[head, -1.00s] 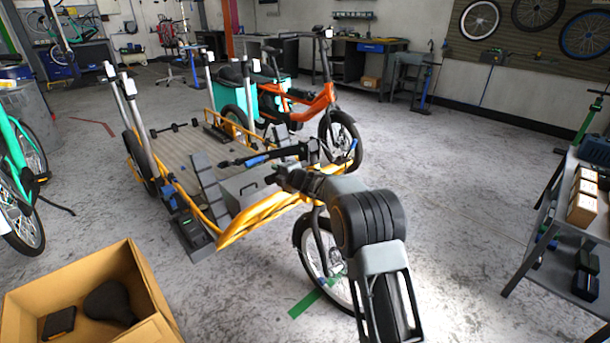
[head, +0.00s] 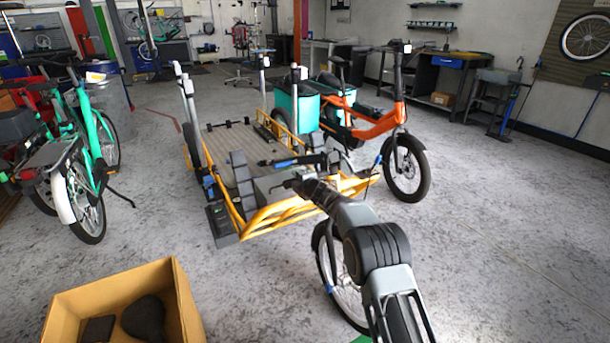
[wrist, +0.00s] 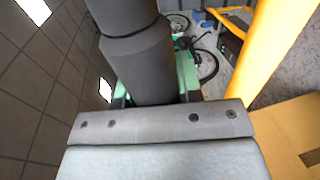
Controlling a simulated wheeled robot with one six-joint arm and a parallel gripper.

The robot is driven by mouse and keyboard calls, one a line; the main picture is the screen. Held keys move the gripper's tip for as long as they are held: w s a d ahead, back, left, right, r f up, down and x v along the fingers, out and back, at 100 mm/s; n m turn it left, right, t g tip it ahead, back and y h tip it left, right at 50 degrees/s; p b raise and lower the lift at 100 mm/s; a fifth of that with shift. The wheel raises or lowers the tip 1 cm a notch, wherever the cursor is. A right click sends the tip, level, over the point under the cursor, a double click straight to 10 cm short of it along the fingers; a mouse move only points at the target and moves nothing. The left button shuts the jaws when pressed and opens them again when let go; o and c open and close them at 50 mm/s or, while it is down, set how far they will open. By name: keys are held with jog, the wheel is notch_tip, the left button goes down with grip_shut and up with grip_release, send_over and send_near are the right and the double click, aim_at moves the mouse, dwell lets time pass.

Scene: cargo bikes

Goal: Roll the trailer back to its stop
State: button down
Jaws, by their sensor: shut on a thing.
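The trailer (head: 229,140) is a low flatbed with a slatted deck, a yellow tube frame and grey upright posts, ahead of me in the head view. My gripper (head: 292,184) is at its near end, partly hidden by my own wrist. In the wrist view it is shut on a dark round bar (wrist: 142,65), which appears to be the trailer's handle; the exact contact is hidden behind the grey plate. Yellow frame tube (wrist: 265,50) shows beside it. I cannot pick out a stop in either view.
An orange cargo bike (head: 370,125) stands close along the trailer's right side. A teal bike (head: 95,150) stands to its left, with floor between. An open cardboard box (head: 180,300) lies at front left. A spoked wheel (head: 345,285) is under my arm. Right floor is clear.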

jog(key=shift+w+a+r+p, duration=0.1)
jog(key=shift+w+a+p, duration=0.45)
jog(key=shift+w+p, duration=0.4)
jog(key=shift+w+a+r+p, duration=0.1)
jog(key=shift+w+a+p, duration=0.5)
jog(key=shift+p, duration=0.4)
jog(key=shift+w, duration=0.15)
jog(key=c, duration=0.8)
grip_release()
jog(key=shift+f, duration=0.1)
jog(key=shift+d, duration=0.1)
jog(key=b+v, duration=0.1)
jog(key=v, duration=1.2)
jog(key=shift+s+d, duration=0.15)
jog(key=shift+s, duration=0.3)
